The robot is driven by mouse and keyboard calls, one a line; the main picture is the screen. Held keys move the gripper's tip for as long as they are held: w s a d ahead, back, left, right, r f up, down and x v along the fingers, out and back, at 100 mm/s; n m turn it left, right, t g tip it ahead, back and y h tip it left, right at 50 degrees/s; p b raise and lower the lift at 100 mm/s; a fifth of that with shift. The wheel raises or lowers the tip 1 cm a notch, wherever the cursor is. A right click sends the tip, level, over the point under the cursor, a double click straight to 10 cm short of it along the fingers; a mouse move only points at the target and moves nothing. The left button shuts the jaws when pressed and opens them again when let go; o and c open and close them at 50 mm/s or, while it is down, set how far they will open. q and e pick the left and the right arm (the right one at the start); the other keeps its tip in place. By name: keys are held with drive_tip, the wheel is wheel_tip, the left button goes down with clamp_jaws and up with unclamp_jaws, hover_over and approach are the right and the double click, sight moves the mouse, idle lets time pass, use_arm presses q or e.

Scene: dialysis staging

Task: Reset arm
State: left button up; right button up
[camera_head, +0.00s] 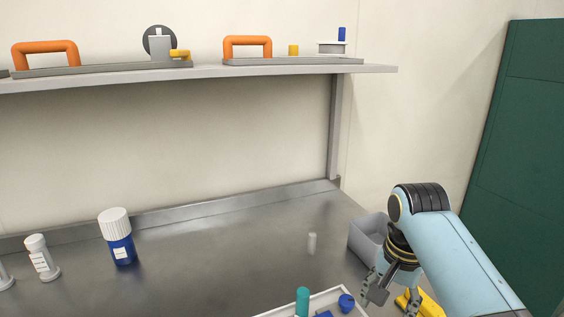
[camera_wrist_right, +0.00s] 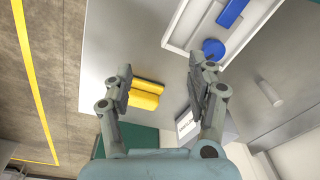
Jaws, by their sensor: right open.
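My right arm comes in from the right in the head view, with its gripper (camera_head: 377,285) pointing down over the table's right end. The right gripper also shows in the right wrist view (camera_wrist_right: 165,75), its two fingers spread wide with nothing held between them. Yellow objects (camera_wrist_right: 146,94) lie beyond and below the fingers, near the left finger; they partly show in the head view (camera_head: 420,303) behind the gripper. My left gripper is not in view.
A white tray (camera_head: 268,315) with blue and teal items stands at the front. A grey bin (camera_head: 364,240) is beside my right gripper. A blue bottle (camera_head: 120,246) and small white-capped vial (camera_head: 42,258) stand left. A shelf (camera_head: 210,76) hangs above.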

drive_tip(key=s+d+n+t, duration=0.1)
drive_tip(key=s+d+n, duration=0.35)
drive_tip(key=s, duration=0.95)
drive_tip(key=s+d+r+n+t, duration=0.2)
drive_tip(key=s+r+n, duration=0.4)
drive_tip(key=s, duration=0.6)
wheel_tip(320, 180, down, 30)
drive_tip(key=d+m+g+b, duration=0.1)
drive_tip(key=d+g+b, duration=0.1)
drive_tip(key=b, duration=0.5)
drive_tip(key=s+f+b, duration=0.3)
drive_tip(key=s+f, duration=0.7)
drive_tip(key=f, duration=0.2)
drive_tip(key=s+d+f+g+b, duration=0.1)
drive_tip(key=s+f+b, duration=0.2)
drive_tip(key=s+f, duration=0.7)
wheel_tip(320, 180, down, 3)
drive_tip(key=shift+f+h+b, duration=0.15)
drive_tip(key=shift+h+b, duration=0.15)
